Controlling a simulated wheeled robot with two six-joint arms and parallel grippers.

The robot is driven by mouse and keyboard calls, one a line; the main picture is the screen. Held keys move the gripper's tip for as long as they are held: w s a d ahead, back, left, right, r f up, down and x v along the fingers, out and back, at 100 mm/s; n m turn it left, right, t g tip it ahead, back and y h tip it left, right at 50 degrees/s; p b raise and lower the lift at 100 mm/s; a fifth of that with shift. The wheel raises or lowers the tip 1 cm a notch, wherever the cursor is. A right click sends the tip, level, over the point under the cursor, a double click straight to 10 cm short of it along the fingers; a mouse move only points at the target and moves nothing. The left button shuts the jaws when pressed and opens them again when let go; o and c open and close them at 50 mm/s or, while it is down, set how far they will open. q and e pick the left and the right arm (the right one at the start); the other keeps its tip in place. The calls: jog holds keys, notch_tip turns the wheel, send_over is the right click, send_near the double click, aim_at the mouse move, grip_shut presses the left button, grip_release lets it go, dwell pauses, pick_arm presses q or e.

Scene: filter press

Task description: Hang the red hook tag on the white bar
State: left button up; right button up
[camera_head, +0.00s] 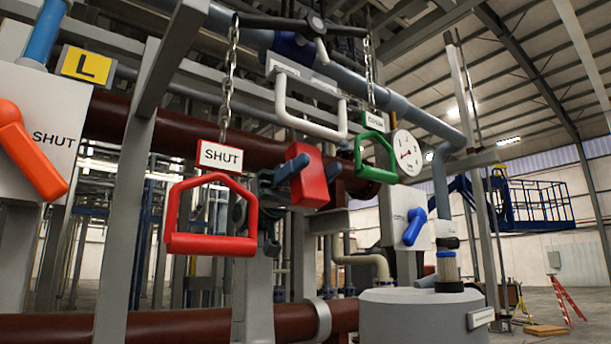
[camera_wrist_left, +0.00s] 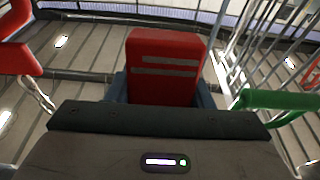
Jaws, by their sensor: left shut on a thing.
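The red hook tag (camera_head: 318,182) is a red block held upright near the middle of the head view. In the left wrist view the red tag (camera_wrist_left: 165,70) stands between the blue-grey fingers and shows two pale stripes. My left gripper (camera_head: 306,167) is shut on it, with a finger on either side. The white bar (camera_head: 310,131) is a U-shaped handle under a white-labelled mount, above the tag in the picture. The tag and bar look apart, though the depth between them is hard to judge. The tag's hook is not clearly visible. My right gripper is not in view.
A red pull handle (camera_head: 212,244) with a SHUT label hangs on a chain to the left. A green handle (camera_head: 376,172) hangs to the right, near a round gauge (camera_head: 405,152). A dark red pipe (camera_head: 120,120) runs behind. A grey post (camera_head: 140,170) stands left.

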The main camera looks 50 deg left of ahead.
pick_arm(q)
jog(key=shift+s+d, duration=0.15)
jog(key=shift+d, duration=1.45)
jog(key=shift+d+f+b, duration=0.4)
jog(key=shift+f+b, duration=0.3)
jog(key=shift+b, duration=0.05)
jog(key=shift+d+f+b, duration=0.4)
jog(key=shift+f+b, duration=0.25)
jog(key=shift+b, duration=0.05)
jog(key=o, duration=1)
jog(key=shift+o, duration=0.4)
jog(key=shift+a, duration=0.1)
